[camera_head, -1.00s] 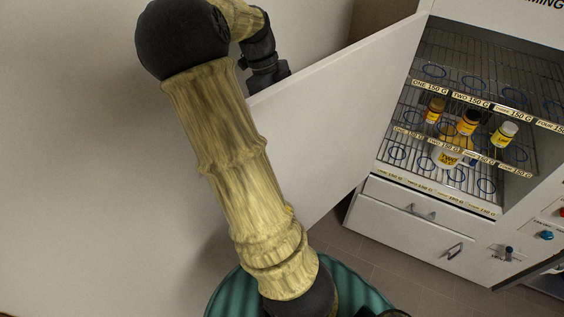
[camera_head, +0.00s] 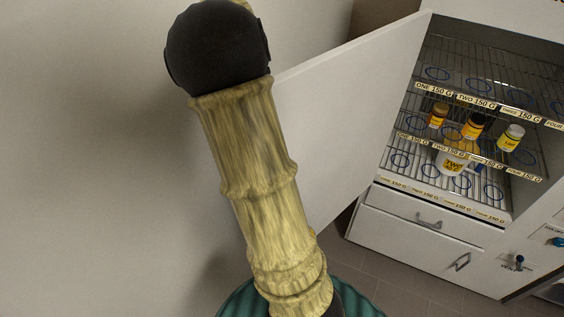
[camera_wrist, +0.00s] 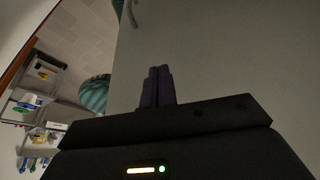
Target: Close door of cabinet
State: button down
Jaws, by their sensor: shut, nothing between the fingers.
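The white cabinet (camera_head: 375,196) stands at the right in the head view, with its compartment open. Its door (camera_head: 335,120) is hinged on the compartment's left side and stands wide open, reaching left behind my arm. My arm crosses in front of the door and hides its outer end. My gripper (camera_wrist: 157,88) shows in the wrist view, shut and empty, its fingers together. A plain grey surface fills the middle and right behind the fingers; I cannot tell whether it is the door or whether the fingers touch it. The gripper is not visible in the head view.
Wire shelves (camera_head: 470,105) inside the cabinet hold several yellow-labelled bottles (camera_head: 471,127) on labelled places. Two drawers with handles (camera_head: 429,221) lie below the compartment. A plain wall (camera_head: 90,150) is at the left. Brown floor (camera_head: 385,285) shows in front of the cabinet.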

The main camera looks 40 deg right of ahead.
jog(key=p+x, duration=0.2)
jog(key=x, duration=0.8)
jog(key=shift+p, duration=0.35)
